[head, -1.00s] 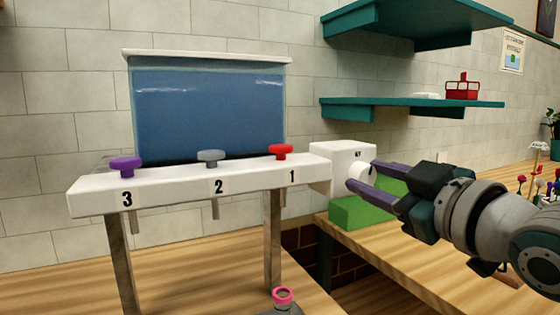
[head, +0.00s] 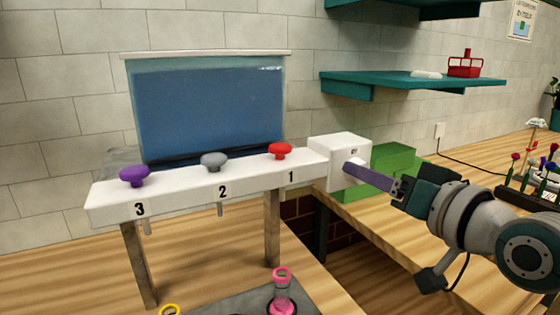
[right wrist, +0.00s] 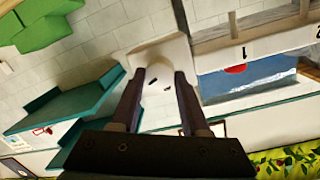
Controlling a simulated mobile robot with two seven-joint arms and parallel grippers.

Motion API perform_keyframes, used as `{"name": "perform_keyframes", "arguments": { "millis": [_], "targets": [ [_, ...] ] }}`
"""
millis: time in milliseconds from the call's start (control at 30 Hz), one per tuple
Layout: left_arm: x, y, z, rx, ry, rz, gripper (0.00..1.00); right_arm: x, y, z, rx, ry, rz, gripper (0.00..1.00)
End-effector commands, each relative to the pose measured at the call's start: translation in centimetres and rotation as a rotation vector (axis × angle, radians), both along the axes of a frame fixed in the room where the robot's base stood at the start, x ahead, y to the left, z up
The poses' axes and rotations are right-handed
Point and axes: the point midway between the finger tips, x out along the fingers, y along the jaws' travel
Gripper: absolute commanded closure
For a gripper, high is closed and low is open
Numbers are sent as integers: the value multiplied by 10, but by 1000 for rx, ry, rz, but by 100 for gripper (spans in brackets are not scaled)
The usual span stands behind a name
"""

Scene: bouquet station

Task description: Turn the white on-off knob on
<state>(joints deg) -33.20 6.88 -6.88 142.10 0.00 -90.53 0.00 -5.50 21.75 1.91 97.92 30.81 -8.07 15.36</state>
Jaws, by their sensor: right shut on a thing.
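The white on-off knob is on the front of a white box (head: 338,147) at the right end of the dispenser's white bar. In the head view the knob is mostly hidden behind the purple finger of my right gripper (head: 352,172). In the right wrist view the two fingers of the right gripper (right wrist: 160,77) stand on either side of the pale round knob (right wrist: 157,62), with the white box (right wrist: 178,48) behind it. The right gripper is shut on the knob. The knob's exact angle is hard to tell. My left gripper is not in view.
The bar (head: 180,195) carries a purple knob (head: 134,175), a grey knob (head: 214,161) and a red knob (head: 280,150) below a blue tank (head: 210,112). A green block (head: 395,160) is beside the box. A pink-rimmed vase (head: 283,290) stands in front. Teal shelves (head: 400,82) hang above.

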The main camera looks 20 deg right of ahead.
Motion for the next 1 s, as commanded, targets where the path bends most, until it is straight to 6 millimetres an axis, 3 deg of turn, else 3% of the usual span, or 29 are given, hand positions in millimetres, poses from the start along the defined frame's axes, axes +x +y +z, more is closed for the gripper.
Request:
{"name": "perform_keyframes", "arguments": {
  "millis": [433,1000],
  "targets": [
    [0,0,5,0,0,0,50,0,-2,0,297,24,0,100],
    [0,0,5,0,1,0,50,0,-2,-1,379,31,-1,100]
  ]
}}
